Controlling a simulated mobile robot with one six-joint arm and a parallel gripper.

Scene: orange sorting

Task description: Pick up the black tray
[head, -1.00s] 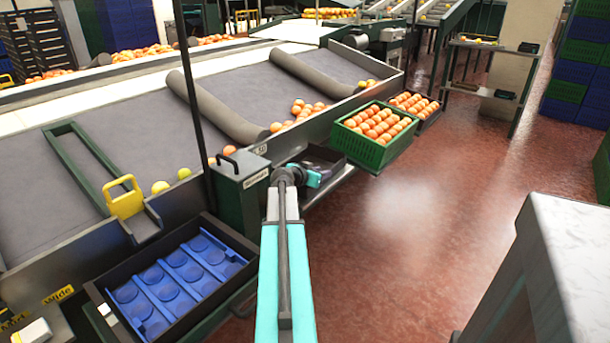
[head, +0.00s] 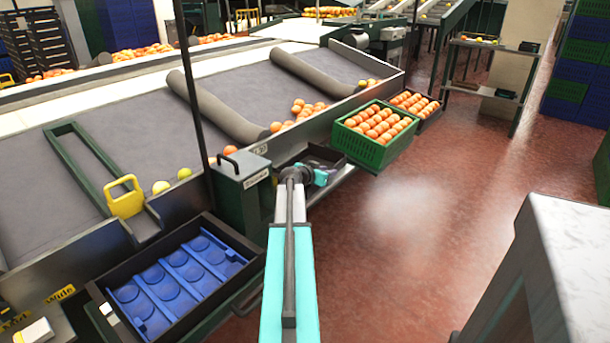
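A dark, black-looking tray (head: 322,154) sits on the ledge beside the sloped sorting table, just left of the green crate. It is partly hidden by my arm's end and the crate. A larger black tray (head: 246,283) with a blue cupped insert (head: 170,285) lies at the lower left and has no fruit in it. My arm reaches forward to the ledge. My gripper (head: 321,177) is at its far end, in front of the dark tray; whether they touch is unclear. Its fingers cannot be made out.
A green crate (head: 366,152) full of oranges stands right of my gripper, with a dark crate of oranges (head: 432,115) behind it. A post with a handled box (head: 240,165) stands close on the left. A grey-white block (head: 560,260) is at the lower right. The red floor between is clear.

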